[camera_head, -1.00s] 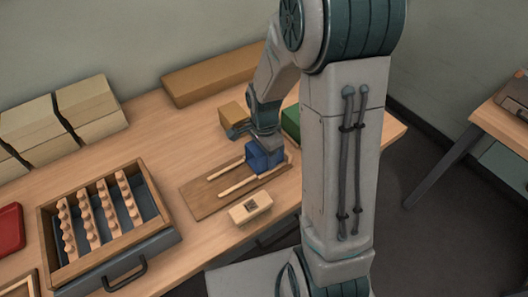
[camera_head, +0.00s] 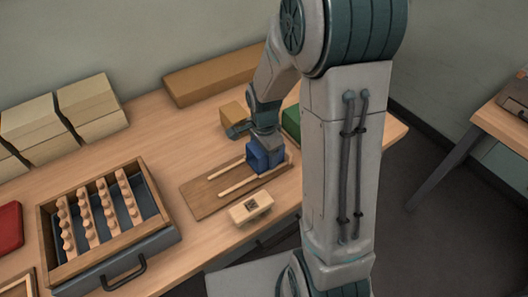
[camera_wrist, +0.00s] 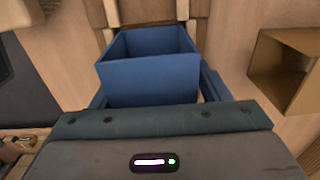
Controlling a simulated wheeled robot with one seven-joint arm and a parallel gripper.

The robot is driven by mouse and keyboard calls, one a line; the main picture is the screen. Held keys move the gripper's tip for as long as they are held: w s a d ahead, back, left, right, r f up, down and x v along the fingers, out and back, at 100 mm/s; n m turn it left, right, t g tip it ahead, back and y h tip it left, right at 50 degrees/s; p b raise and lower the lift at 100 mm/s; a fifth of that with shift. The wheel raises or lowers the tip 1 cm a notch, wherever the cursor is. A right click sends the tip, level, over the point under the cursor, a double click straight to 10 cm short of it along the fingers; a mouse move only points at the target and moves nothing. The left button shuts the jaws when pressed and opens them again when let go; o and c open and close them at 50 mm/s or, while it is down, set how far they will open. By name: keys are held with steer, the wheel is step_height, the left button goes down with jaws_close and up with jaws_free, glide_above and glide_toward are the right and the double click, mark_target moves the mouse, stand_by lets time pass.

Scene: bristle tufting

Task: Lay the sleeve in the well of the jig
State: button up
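The sleeve appears to be the blue open-topped square box (camera_head: 257,158), in my gripper (camera_head: 266,142) at the right end of a brown board. In the wrist view the blue sleeve (camera_wrist: 150,78) sits between the two fingers of my gripper (camera_wrist: 155,90), one along each side. The board with two pale rails (camera_head: 212,202) looks like the jig, and the sleeve is over or between the rails' right ends. The sleeve's underside is hidden, so I cannot tell whether it touches the board.
A hollow tan box (camera_head: 232,112) stands behind, also in the wrist view (camera_wrist: 287,72). A green box (camera_head: 291,122) is right of my gripper. A cream block with a dark square (camera_head: 251,207) lies in front. A tray of pegs (camera_head: 165,236) is at left. A long brown box (camera_head: 212,75) lies at the back.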

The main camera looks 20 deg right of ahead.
steer(key=shift+s+d+f, duration=0.1)
steer(key=shift+s+f, duration=0.45)
steer(key=shift+f, duration=0.15)
steer(key=shift+w+r+g+p, duration=0.1)
steer(key=shift+r+g+p, duration=0.2)
steer(key=shift+r+p, duration=0.25)
steer(key=r, duration=0.5)
steer(key=r+p, duration=0.1)
steer(key=r, duration=0.5)
steer(key=shift+w+r, duration=0.2)
steer(key=shift+r, duration=0.05)
steer(key=shift+s+r, duration=0.15)
steer(key=shift+r, duration=0.4)
steer(key=s+r+n+t, duration=0.3)
steer(key=s+r+n, duration=0.2)
steer(key=s+n, duration=0.8)
steer(key=shift+s+r+n, duration=0.15)
steer(key=shift+s+n, duration=0.05)
steer(key=shift+n, duration=0.4)
